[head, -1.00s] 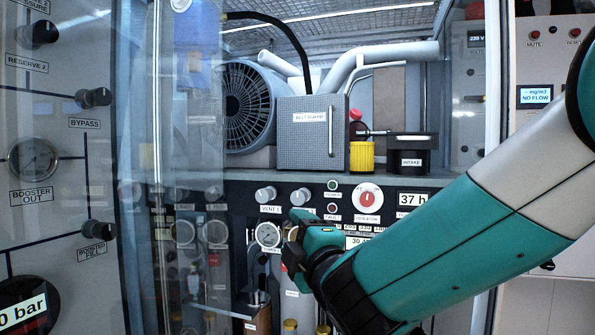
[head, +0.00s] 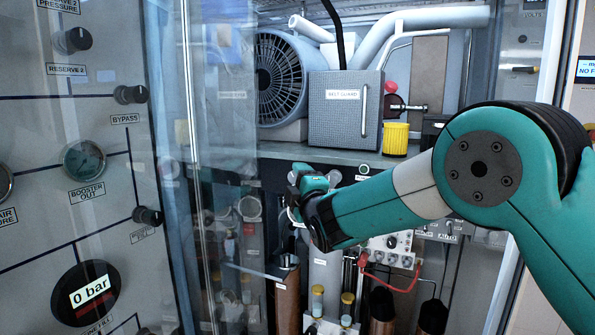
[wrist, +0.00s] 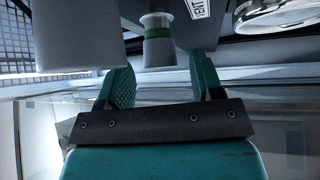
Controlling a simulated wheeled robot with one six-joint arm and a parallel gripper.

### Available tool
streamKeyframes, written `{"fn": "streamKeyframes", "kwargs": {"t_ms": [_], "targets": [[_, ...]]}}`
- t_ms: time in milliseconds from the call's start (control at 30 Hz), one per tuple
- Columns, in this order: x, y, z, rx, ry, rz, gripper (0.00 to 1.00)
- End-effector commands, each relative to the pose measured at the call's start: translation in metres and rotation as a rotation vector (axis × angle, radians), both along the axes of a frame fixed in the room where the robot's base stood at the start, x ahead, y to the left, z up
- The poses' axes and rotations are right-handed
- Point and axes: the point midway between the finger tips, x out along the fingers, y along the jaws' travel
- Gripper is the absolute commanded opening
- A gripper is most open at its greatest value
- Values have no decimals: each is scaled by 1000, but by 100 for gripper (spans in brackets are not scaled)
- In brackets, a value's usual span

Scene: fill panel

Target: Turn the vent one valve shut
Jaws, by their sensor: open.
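My gripper (head: 303,178) is in front of the dark control strip below the belt guard, covering the vent one area in the head view. In the wrist view my gripper (wrist: 160,68) is open, its two teal fingers apart. A small cylinder with a green band (wrist: 157,32) shows in the gap between them. No grip on anything is visible.
A larger grey cylinder (wrist: 65,35) stands close by the left finger. A round gauge (wrist: 268,14) is at the upper right. The belt guard (head: 345,115) and yellow cap (head: 395,138) are above my gripper. A clear door edge (head: 190,150) stands to the left.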

Motion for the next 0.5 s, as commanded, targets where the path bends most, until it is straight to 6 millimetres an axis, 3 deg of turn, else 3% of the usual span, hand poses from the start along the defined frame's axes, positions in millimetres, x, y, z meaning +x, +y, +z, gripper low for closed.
{"fn": "streamKeyframes", "kwargs": {"t_ms": [400, 500], "targets": [[8, 3, 1, 0, 0, 0, 60], [8, 3, 1, 0, 0, 0, 40]]}}
